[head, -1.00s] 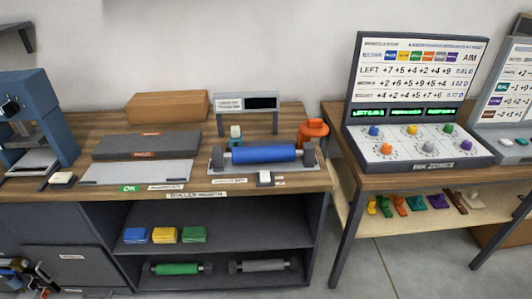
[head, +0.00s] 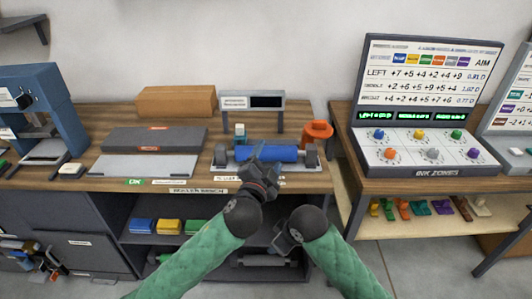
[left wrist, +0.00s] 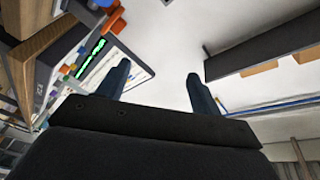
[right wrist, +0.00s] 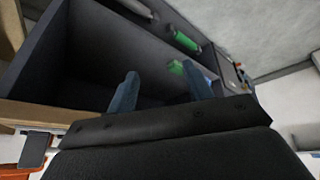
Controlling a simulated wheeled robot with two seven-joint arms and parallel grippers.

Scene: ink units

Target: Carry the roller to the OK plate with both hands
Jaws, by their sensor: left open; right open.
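The blue roller (head: 285,153) lies across its grey stand (head: 222,168) on the workbench, with dark end blocks on either side. My left gripper (head: 263,162) is in front of the roller and overlaps part of its left half; I cannot tell whether it touches. In the left wrist view its fingers (left wrist: 157,88) are open and empty. My right gripper (head: 284,236) is lower, in front of the bench's open shelf; its fingers (right wrist: 162,88) are open and empty in the right wrist view. The light grey plate (head: 143,167) lies left on the bench, behind the green OK label (head: 134,182).
A dark slab (head: 155,138) and a cardboard box (head: 176,101) are behind the plate. A small display stand (head: 252,101) is behind the roller, an orange container (head: 317,132) at its right. A blue press (head: 42,105) stands left, the ink console (head: 425,150) right.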

